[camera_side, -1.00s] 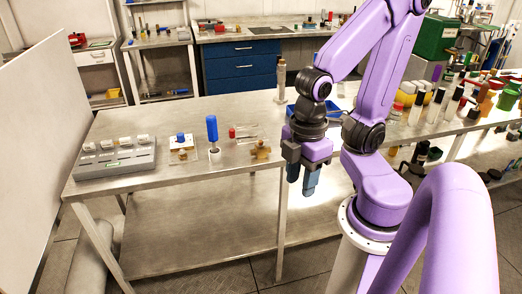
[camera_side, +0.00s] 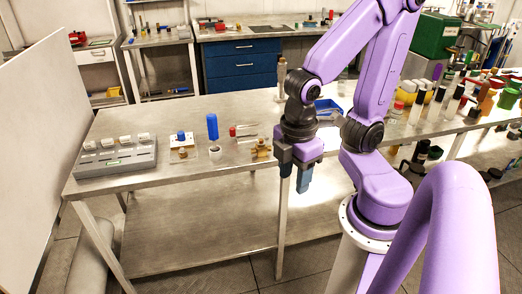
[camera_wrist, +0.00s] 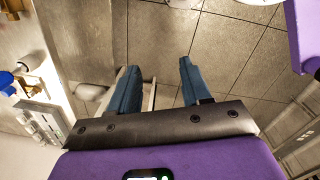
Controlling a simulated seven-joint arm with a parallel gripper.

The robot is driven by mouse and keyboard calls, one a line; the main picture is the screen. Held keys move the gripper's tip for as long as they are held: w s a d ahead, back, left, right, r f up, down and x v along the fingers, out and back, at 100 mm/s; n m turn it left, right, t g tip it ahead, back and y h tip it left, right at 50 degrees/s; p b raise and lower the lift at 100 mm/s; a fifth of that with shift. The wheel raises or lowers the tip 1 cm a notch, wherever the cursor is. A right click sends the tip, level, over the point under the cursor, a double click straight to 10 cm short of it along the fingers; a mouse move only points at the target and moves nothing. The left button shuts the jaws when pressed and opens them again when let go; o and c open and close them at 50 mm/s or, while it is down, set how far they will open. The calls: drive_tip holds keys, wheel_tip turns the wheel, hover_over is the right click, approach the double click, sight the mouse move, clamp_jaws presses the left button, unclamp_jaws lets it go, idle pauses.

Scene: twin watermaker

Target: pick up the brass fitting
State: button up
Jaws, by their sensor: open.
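The brass fitting (camera_side: 262,149) sits near the front edge of the metal bench in the side view, just left of my gripper (camera_side: 294,182). A small brass-coloured piece, likely the fitting (camera_wrist: 33,86), shows at the left edge of the wrist view. My gripper is open and empty, its blue-grey fingers pointing down just off the bench's front edge. In the wrist view the gripper fingers (camera_wrist: 158,68) stand apart over the floor, with nothing between them. The fitting is apart from the fingers.
A blue-handled tool (camera_side: 212,128) stands upright left of the fitting. A small red-capped item (camera_side: 233,132) lies between them. A white plate with a blue knob (camera_side: 181,137) and a grey switch box (camera_side: 115,157) are farther left. Bottles crowd the right side.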

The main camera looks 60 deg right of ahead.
drive_tip(key=w+d+f+n+h, duration=0.1)
drive_tip(key=w+d+f+h, duration=0.15)
drive_tip(key=w, duration=0.35)
drive_tip(key=w+d+f+n+h, duration=0.1)
drive_tip(key=w+d+h, duration=0.1)
drive_tip(key=w+h, duration=0.3)
drive_tip(key=n+h, duration=0.4)
drive_tip(key=h, duration=0.1)
approach(260, 141)
drive_tip(key=x, duration=0.5)
drive_tip(key=shift+w+r, duration=0.1)
drive_tip(key=shift+r, duration=0.05)
drive_tip(key=shift+x, duration=3.1)
drive_tip(key=shift+a, duration=0.1)
clamp_jaws()
